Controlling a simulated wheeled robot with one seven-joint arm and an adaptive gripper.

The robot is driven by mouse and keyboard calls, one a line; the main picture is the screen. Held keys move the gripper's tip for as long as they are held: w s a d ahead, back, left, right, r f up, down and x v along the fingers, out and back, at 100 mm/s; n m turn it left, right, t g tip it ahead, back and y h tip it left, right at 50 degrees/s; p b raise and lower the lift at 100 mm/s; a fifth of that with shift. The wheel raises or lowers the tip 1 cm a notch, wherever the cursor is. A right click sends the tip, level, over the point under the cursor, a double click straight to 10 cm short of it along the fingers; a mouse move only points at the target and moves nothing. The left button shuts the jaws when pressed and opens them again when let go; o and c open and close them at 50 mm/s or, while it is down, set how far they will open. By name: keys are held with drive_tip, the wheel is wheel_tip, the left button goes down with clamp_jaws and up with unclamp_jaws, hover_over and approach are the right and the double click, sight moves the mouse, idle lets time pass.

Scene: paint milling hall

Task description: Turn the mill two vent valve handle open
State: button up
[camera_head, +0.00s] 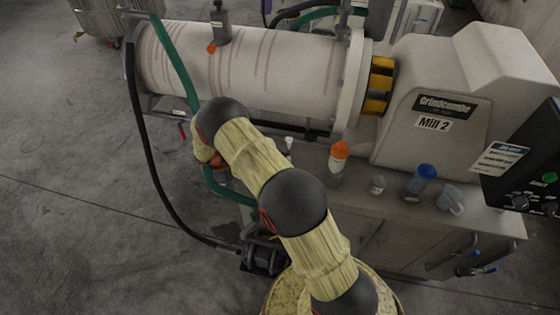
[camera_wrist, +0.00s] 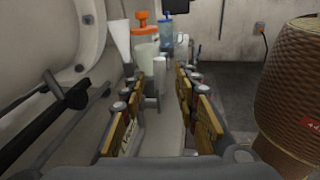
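Mill 2 (camera_head: 270,65) is a pale horizontal drum with a grey drive housing (camera_head: 425,110) labelled "Mill 2". A dark fitting (camera_head: 221,22) on top of the drum has a small orange handle (camera_head: 212,47), which looks like a vent valve; its setting is too small to tell. My gripper (camera_wrist: 158,100) is open and empty in the wrist view, its two padded fingers apart over the pale bench beside the drum. In the head view my arm hides it. The orange handle does not show clearly in the wrist view.
An orange-topped bottle (camera_head: 338,165), a blue-topped container (camera_head: 421,180) and small cups stand on the bench. The bottle also shows ahead of my fingers (camera_wrist: 142,48). A dark bar (camera_wrist: 35,118) runs along the drum.

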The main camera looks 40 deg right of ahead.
drive_tip(key=v, duration=1.2)
drive_tip(key=shift+c, duration=0.7)
